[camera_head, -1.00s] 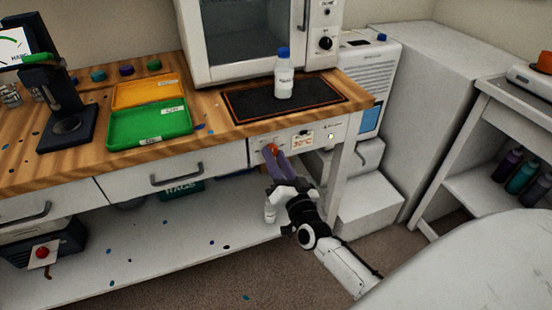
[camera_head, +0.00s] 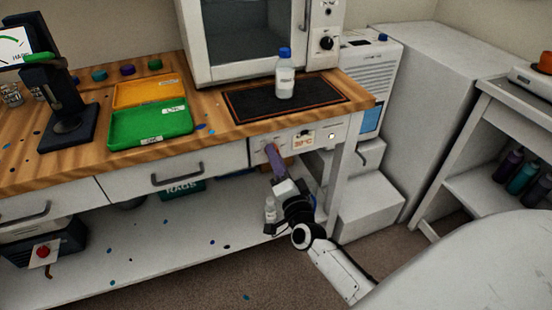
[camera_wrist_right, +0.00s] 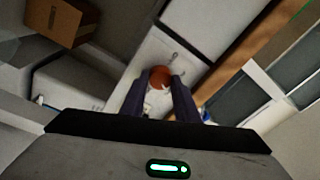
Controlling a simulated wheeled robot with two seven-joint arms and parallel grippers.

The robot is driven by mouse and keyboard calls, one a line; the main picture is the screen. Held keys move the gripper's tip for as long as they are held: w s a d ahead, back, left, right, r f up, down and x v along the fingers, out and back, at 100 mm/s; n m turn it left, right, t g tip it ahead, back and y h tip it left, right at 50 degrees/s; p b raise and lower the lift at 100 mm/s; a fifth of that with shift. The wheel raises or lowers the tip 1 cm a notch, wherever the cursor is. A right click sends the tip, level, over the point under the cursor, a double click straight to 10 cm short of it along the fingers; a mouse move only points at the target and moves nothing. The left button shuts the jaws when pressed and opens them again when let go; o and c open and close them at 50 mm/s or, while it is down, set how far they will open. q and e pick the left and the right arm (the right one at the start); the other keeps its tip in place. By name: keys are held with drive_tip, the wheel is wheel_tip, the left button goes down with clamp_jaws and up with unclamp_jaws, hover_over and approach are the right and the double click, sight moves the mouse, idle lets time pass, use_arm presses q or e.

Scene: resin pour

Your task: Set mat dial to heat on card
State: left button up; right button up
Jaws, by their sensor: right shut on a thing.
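The heating mat (camera_head: 315,91) is a dark pad with an orange border on the bench top. Its orange-red dial (camera_wrist_right: 160,77) is on the white front panel (camera_head: 330,129) below, between my right gripper's two dark fingers in the right wrist view. In the head view my right gripper (camera_head: 274,152) reaches up to the panel, shut on the dial and covering most of it. A small card (camera_head: 304,140) on the panel right of the dial seems to read 30°C, though the print is small. The dial's pointer and scale are unreadable. My left gripper is out of view.
A blue-capped bottle (camera_head: 285,75) stands on the mat. Green (camera_head: 150,139) and yellow trays (camera_head: 148,83) sit to its left. An oven (camera_head: 240,35) stands behind. A drawer handle (camera_head: 176,176) juts out left of the panel; a shelf lies below.

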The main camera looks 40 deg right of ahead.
idle(0.3)
drive_tip(key=o, duration=1)
drive_tip(key=shift+o, duration=0.2)
drive_tip(key=v, duration=1)
drive_tip(key=shift+s, duration=0.2)
drive_tip(key=s+a+f+n+g+y, duration=0.4)
drive_tip(key=s+a+f+n+y, duration=0.2)
drive_tip(key=a+f+n+y, duration=0.4)
drive_tip(key=s+a+f+n+g+h, duration=0.1)
drive_tip(key=s+a+f+n+g, duration=0.2)
drive_tip(key=s, duration=0.3)
drive_tip(key=s+a+f+n+g, duration=0.2)
drive_tip(key=s+a+n, duration=0.1)
drive_tip(key=s+n, duration=0.2)
drive_tip(key=shift+s+a+f+g+h, duration=0.3)
drive_tip(key=shift+s+f+g+h, duration=0.1)
